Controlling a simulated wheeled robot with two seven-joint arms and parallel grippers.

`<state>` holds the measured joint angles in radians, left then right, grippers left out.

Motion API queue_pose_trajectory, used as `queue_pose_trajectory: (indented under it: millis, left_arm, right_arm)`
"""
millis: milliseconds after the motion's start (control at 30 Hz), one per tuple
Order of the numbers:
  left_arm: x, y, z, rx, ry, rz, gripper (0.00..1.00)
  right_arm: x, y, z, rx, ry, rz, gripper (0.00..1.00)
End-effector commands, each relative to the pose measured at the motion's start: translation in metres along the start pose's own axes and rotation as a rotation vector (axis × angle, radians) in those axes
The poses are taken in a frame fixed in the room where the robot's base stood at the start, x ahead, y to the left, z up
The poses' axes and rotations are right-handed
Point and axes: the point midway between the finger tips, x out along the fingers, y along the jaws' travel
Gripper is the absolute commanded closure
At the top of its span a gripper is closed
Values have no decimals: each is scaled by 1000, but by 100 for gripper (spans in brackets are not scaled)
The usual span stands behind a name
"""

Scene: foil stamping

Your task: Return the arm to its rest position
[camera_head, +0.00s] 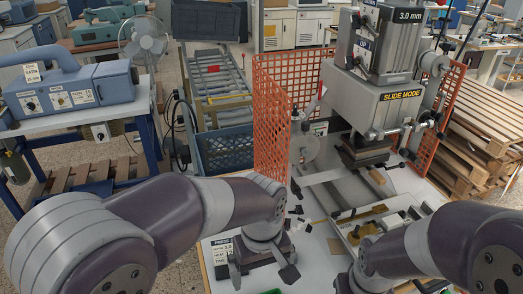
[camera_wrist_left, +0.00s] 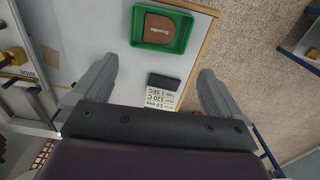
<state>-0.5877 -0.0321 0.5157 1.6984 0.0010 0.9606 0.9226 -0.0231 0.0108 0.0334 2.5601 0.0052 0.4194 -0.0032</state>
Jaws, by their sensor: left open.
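My left gripper (camera_head: 262,272) points down over the white table (camera_head: 318,240), beside a printed settings card (camera_head: 221,256). In the left wrist view my left gripper (camera_wrist_left: 152,88) has its two fingers wide apart with nothing held between them. The settings card (camera_wrist_left: 163,97), with a dark strip along its edge, lies below, between the fingers. My right arm (camera_head: 415,250) comes in from the right; a small part of its gripper (camera_head: 346,284) shows at the bottom edge, and its fingertips are hidden.
The stamping press (camera_head: 385,100), marked "SLIDE MODE", stands at the back of the table. An orange mesh guard (camera_head: 272,115) stands left of it. A green tray (camera_wrist_left: 183,43) holds a brown patch (camera_wrist_left: 160,29). Small dark pieces lie near my left wrist.

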Motion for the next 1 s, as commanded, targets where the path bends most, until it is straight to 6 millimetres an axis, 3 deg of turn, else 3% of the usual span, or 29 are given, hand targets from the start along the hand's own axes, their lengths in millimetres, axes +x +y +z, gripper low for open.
queue_pose_trajectory:
  millis: [133,200,267,367,500,533,633,1000]
  left_arm:
    - [6,4,-3,178,29,33,0]
    - [21,-9,0,368,54,49,0]
    - [35,-35,-5,482,81,57,0]
    - [55,-91,-13,569,118,52,0]
    - [76,-165,-9,464,121,30,0]
    - [76,-175,-8,428,116,27,0]
    - [75,-188,-15,364,122,24,0]
    - [75,-188,-16,361,121,24,0]
  right_arm:
    - [0,0,0,0,0,0,100]
    - [1,0,0,0,0,0,100]
    - [5,0,0,0,0,0,100]
    - [12,0,1,0,0,0,100]
    - [20,0,2,0,0,0,100]
    - [21,0,2,0,0,0,100]
    - [22,0,2,0,0,0,100]
    - [22,0,2,0,0,0,100]
